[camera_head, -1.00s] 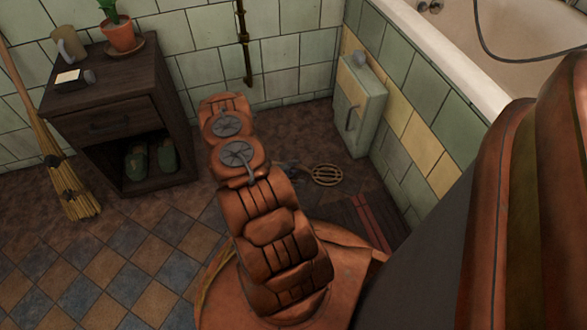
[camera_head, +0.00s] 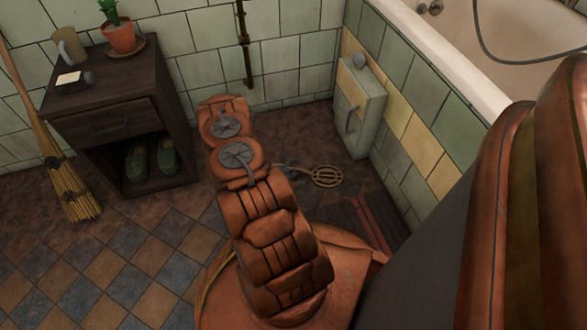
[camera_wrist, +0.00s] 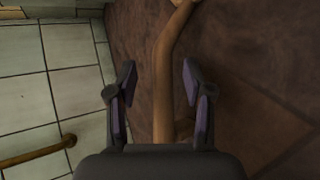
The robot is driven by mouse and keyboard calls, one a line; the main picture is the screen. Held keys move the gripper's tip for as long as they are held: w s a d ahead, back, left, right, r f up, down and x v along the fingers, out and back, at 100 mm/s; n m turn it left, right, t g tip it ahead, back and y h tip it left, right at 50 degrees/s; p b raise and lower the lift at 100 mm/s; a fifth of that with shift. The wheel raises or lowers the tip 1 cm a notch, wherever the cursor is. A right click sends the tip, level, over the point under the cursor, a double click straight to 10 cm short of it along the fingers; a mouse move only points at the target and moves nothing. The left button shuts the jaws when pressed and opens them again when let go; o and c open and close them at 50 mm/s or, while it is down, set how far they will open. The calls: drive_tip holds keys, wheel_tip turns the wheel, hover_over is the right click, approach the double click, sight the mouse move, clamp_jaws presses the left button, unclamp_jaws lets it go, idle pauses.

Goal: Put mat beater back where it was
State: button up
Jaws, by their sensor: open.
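The mat beater (camera_head: 327,176) has a tan, slatted oval head and a thin handle, and appears to lie on the brown floor beyond my arm. In the wrist view a tan wooden rod, which looks like the beater's handle (camera_wrist: 165,80), runs up between the fingers of my gripper (camera_wrist: 158,78). My gripper is open, with a gap on both sides of the rod. In the head view my arm mostly hides the gripper and the near end of the handle.
A dark cabinet (camera_head: 120,80) with slippers (camera_head: 150,160) inside stands left, with a broom (camera_head: 62,165) leaning beside it. A pale green box (camera_head: 359,108) is by the right tiled wall, below the bathtub (camera_head: 480,70). A pipe (camera_head: 244,45) runs down the back wall. Floor at front left is clear.

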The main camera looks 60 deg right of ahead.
drive_tip(key=p+v, duration=0.3)
drive_tip(key=v, duration=0.8)
drive_tip(key=shift+a+r, duration=0.2)
drive_tip(key=shift+a, duration=0.1)
idle(0.6)
